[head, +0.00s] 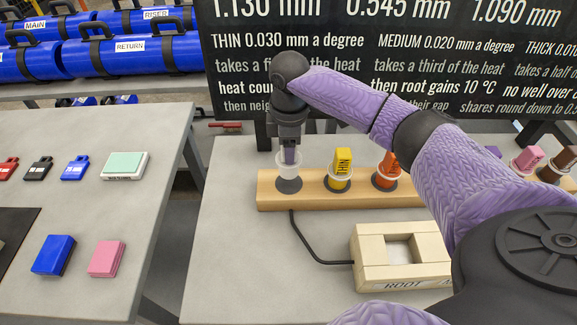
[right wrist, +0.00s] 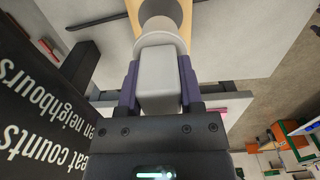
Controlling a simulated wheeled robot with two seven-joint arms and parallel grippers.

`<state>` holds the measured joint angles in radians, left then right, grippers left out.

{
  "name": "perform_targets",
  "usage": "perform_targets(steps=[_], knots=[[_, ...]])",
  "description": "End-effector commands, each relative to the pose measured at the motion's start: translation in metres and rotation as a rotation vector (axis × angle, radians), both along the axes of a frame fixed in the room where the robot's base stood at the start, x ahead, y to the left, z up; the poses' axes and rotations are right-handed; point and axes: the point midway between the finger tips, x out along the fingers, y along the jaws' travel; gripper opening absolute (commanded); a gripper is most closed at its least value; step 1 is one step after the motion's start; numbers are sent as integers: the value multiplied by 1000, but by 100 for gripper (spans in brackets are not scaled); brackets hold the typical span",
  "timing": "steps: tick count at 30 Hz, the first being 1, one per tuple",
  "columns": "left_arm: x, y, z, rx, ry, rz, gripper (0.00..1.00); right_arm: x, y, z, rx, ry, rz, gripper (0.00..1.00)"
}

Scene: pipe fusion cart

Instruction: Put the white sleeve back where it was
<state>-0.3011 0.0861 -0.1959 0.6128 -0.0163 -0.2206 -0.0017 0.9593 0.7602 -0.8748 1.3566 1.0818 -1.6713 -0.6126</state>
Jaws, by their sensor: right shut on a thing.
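The white sleeve (head: 288,168) is upright at the left end of the wooden rack (head: 310,202), over a round dark seat (head: 288,186). My right gripper (head: 290,152) is shut on its top from above. In the right wrist view, the purple fingers grip the white block-shaped top (right wrist: 158,78), with a round pale collar (right wrist: 158,38) beyond it. The dark seat (right wrist: 165,8) shows past the collar, on the wood. Whether the sleeve touches the seat or hangs just above it, I cannot tell. My left gripper is not in view.
A yellow sleeve (head: 342,168) and an orange one (head: 387,170) stand in the rack to the right; pink (head: 527,160) and brown (head: 557,165) ones are farther along. A wooden ROOT box (head: 372,262) with a black cable sits in front. The left table (head: 60,215) holds small blocks.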

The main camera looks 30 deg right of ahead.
Motion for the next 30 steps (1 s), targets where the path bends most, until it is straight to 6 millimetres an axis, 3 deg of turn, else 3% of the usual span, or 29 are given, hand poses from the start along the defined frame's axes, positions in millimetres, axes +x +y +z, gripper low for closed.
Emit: perform_targets(steps=[1, 5, 16, 17, 21, 30], knots=[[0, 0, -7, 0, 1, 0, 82, -1, 0, -16, 0, 4, -1, 0], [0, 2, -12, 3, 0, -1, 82, -1, 0, -38, -1, 2, -1, 0], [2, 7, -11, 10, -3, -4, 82, 0, 0, -42, 0, 0, -1, 0], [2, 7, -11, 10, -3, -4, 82, 0, 0, -42, 0, 0, -1, 51], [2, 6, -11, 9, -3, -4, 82, 0, 0, -41, 0, 0, -1, 80], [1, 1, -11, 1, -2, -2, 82, 0, 0, -39, -1, -1, -1, 82]])
